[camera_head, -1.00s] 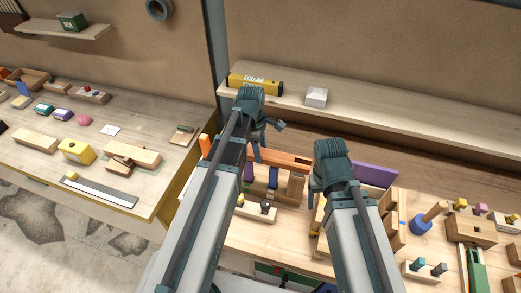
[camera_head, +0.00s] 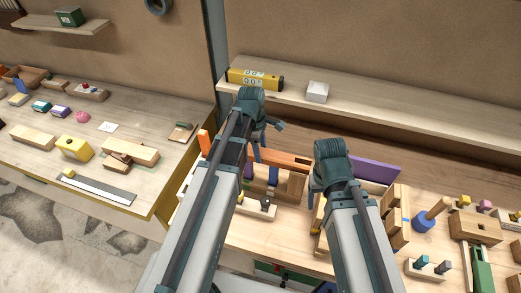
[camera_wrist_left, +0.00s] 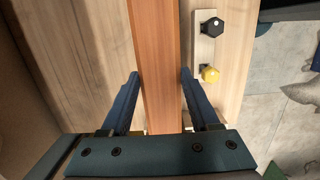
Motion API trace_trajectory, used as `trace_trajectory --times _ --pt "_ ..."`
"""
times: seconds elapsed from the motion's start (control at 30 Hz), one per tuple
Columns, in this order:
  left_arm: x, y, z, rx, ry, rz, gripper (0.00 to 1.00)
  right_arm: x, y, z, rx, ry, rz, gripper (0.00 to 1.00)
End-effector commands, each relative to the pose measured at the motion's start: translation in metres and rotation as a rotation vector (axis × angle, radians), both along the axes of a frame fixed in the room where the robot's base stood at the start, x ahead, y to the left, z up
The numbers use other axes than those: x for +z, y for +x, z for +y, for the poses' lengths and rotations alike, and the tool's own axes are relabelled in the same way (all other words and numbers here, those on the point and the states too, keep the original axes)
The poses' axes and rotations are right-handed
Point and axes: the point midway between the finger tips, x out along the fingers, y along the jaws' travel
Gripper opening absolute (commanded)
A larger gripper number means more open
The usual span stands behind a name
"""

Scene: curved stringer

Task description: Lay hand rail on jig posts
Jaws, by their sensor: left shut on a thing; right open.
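The hand rail seems to be the long orange-brown bar (camera_head: 287,160). It runs across the bench behind my arms, and its upright orange end (camera_head: 204,142) shows left of my left arm. My left gripper (camera_head: 259,148) is shut on this bar. In the left wrist view the bar (camera_wrist_left: 158,40) passes between the fingers of my left gripper (camera_wrist_left: 160,76). Below the bar stand a wooden post block (camera_head: 295,186) and a blue post (camera_head: 273,176); I cannot tell whether the bar touches them. My right gripper (camera_head: 318,190) is open, mostly hidden behind its own wrist.
A purple board (camera_head: 378,171) stands behind my right wrist. A small wooden piece with knobs (camera_head: 257,208) lies in front of the posts; it also shows in the left wrist view (camera_wrist_left: 208,45). Wooden blocks and a blue peg holder (camera_head: 422,224) crowd the right. A shelf (camera_head: 400,116) runs behind.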

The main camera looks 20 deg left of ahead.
Motion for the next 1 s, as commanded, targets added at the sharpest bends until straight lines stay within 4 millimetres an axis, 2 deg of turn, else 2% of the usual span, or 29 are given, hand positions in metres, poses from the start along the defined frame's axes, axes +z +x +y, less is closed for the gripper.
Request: trace_trajectory --times 0.03,0.07,0.23,0.67,0.87,1.0 --pt "-0.002 0.000 0.000 0.000 0.000 0.000 0.00 -0.002 0.000 0.000 0.000 0.000 0.000 0.69" --pt "-0.001 0.000 0.000 0.000 0.000 0.000 0.66 -0.001 0.000 0.000 0.000 0.000 0.000 0.69" --pt "-0.001 0.000 0.000 0.000 0.000 0.000 0.96 -0.001 0.000 0.000 0.000 0.000 0.000 0.69" --pt "0.002 0.000 0.000 0.000 0.000 0.000 0.97 0.002 0.000 0.000 0.003 -0.001 0.000 0.69" --pt "0.018 0.000 0.002 0.000 0.000 0.000 0.97 0.018 0.000 0.000 0.001 0.000 0.000 0.69" --pt "0.035 0.000 0.004 0.000 0.000 0.000 0.97 0.035 0.000 0.000 0.000 0.000 0.000 0.69"
